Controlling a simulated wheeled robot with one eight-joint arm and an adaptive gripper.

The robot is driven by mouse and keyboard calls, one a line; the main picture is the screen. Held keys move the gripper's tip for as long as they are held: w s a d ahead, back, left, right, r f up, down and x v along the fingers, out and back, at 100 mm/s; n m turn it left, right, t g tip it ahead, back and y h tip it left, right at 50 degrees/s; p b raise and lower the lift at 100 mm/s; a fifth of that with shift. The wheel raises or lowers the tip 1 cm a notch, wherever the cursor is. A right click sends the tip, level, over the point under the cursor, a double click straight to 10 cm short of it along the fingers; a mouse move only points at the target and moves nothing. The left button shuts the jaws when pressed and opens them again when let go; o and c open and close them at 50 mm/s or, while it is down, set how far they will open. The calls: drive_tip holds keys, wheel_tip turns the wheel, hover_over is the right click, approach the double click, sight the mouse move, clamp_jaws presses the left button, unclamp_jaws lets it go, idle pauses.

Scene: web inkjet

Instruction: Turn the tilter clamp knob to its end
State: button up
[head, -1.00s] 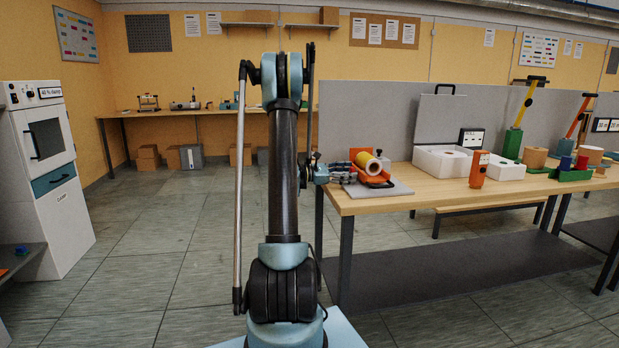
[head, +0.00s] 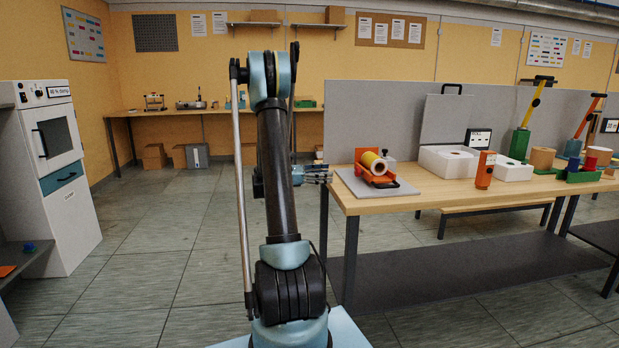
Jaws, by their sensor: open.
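An orange tilter (head: 373,176) holding a yellow-cored roll (head: 374,163) sits on a grey plate (head: 349,182) at the left end of the wooden bench. A small grey piece with a dark top (head: 388,162) stands behind the roll, and a black handle (head: 407,188) sticks out at the tilter's front right. I cannot tell which part is the clamp knob. My gripper (head: 328,174) is open and empty, its dark fingers pointing right, left of the tilter and apart from it. My upright arm link hides part of the wrist behind it.
The wooden bench (head: 440,198) runs right, with white foam boxes (head: 446,163), an orange device (head: 485,170) and a grey partition (head: 400,100) behind. A white cabinet (head: 62,215) stands at the left. The floor (head: 165,250) between them is clear.

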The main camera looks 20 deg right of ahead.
drive_tip(key=v, duration=0.6)
drive_tip(key=n, duration=0.2)
approach(355, 172)
drive_tip(key=x, duration=0.8)
drive_tip(key=shift+s+d+r, duration=0.1)
drive_tip(key=shift+s+d, duration=0.05)
drive_tip(key=shift+s, duration=0.25)
drive_tip(key=shift+w+m, duration=0.1)
drive_tip(key=shift+m, duration=0.9)
drive_tip(key=m, duration=0.4)
drive_tip(key=n, duration=0.6)
drive_tip(key=v, duration=1.7)
drive_tip(key=shift+a, duration=0.3)
